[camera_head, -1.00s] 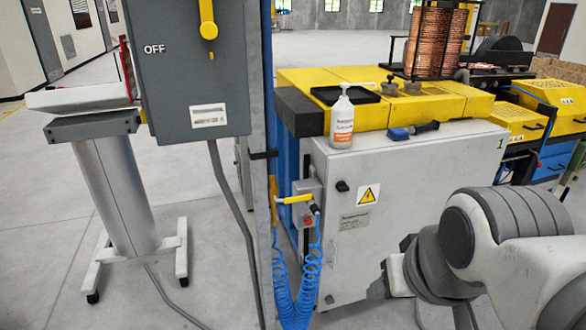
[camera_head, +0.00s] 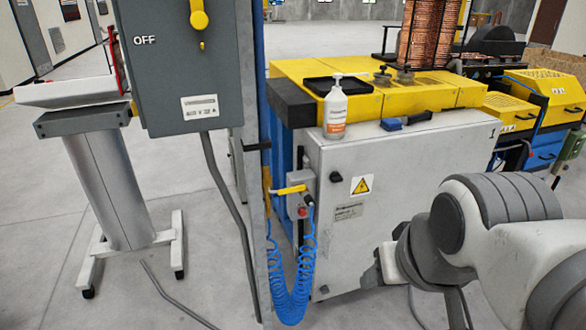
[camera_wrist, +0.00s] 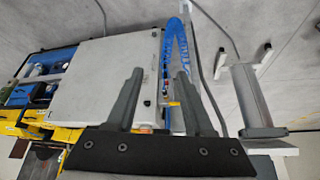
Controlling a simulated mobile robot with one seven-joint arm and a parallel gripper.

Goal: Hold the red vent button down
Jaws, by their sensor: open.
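The red vent button (camera_head: 303,212) is a small red spot low on a grey box (camera_head: 296,193). The white cabinet (camera_wrist: 92,82) and the blue hose (camera_wrist: 175,60) lie beyond the fingers, and the button is too small to make out there. In the head view the fingers do not show.
A grey switch box marked OFF (camera_head: 180,75) and a post stand left of the button. A pedestal stand (camera_head: 125,190) is farther left. Bare floor lies between.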

